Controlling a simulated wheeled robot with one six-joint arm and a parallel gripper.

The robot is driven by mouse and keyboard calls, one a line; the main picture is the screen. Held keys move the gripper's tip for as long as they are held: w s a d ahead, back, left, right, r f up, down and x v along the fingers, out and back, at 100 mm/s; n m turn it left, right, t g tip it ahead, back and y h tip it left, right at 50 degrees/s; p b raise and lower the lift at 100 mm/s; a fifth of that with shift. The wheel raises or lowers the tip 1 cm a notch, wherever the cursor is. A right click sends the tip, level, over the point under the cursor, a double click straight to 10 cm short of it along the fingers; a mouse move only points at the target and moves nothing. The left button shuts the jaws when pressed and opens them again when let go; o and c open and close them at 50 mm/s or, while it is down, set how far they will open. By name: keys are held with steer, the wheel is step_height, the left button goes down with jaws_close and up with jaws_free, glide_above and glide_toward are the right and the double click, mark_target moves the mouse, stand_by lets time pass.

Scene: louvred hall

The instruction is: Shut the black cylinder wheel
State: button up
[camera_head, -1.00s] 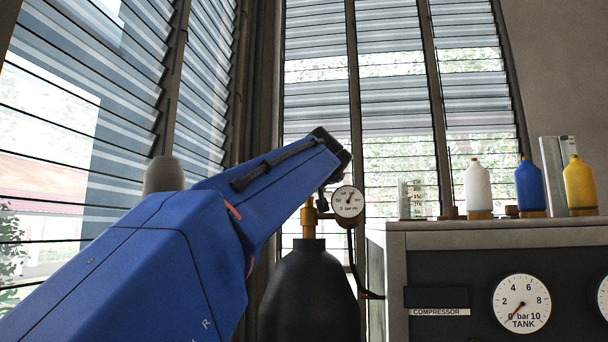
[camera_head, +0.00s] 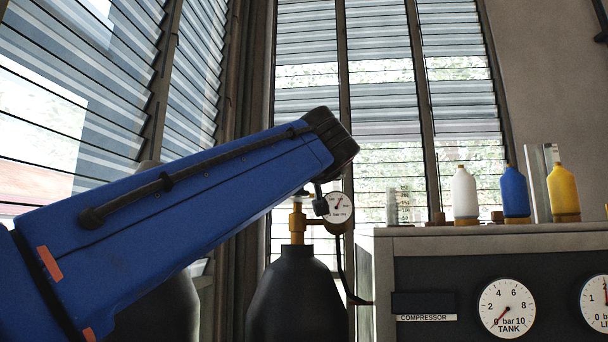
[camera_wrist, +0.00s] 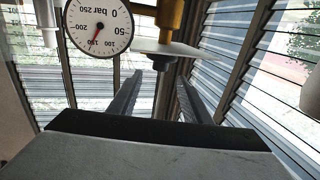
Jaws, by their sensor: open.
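The black cylinder (camera_head: 297,300) stands upright, with a brass valve (camera_head: 297,226) and a round pressure gauge (camera_head: 337,207) on top. My blue arm passes over the valve in the head view and hides most of my gripper and the wheel. In the wrist view, which looks upside down, the brass valve (camera_wrist: 171,18) ends in a flat, pale-looking disc (camera_wrist: 178,50) with a dark hub, apparently the wheel seen nearly edge-on. My gripper (camera_wrist: 156,88) is open, its two dark fingers apart. The disc appears just beyond the fingertips; I cannot tell whether they touch.
A compressor cabinet (camera_head: 480,243) with dials stands right of the cylinder. White (camera_head: 465,195), blue (camera_head: 515,192) and yellow (camera_head: 563,190) bottles stand on it. A dark hose (camera_head: 345,275) runs from the gauge towards the cabinet. Louvred windows (camera_head: 385,90) lie behind.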

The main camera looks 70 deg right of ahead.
steer(key=shift+v, duration=2.5)
